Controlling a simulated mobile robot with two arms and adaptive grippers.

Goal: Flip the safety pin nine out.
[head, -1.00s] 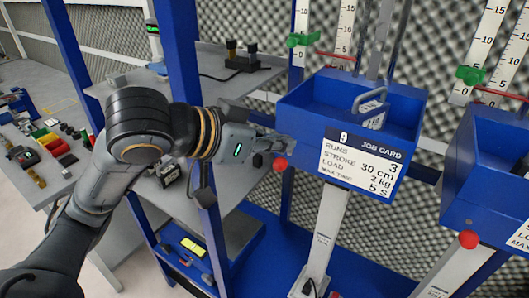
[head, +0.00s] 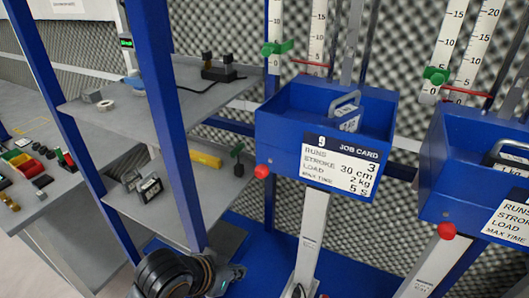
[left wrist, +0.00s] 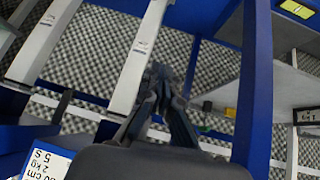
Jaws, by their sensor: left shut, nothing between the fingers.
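Station nine is a blue tray (head: 268,130) with a job card (head: 340,166) marked 9 on its front, on a white post (head: 309,240). A red ball knob (head: 262,171) sits at the tray's lower left corner; it may belong to the safety pin, but no pin shaft can be made out. My left gripper (head: 238,272) is low, below and left of the tray, apart from the knob. The left wrist view shows its dark fingers (left wrist: 158,78) together and empty, with the post beyond them. My right gripper is not in view.
A second blue tray (head: 440,170) with its own red knob (head: 446,230) stands at the right. Blue uprights (head: 165,110) and grey shelves (head: 150,205) with small parts stand to the left. A weight with a handle (head: 347,115) lies in station nine's tray.

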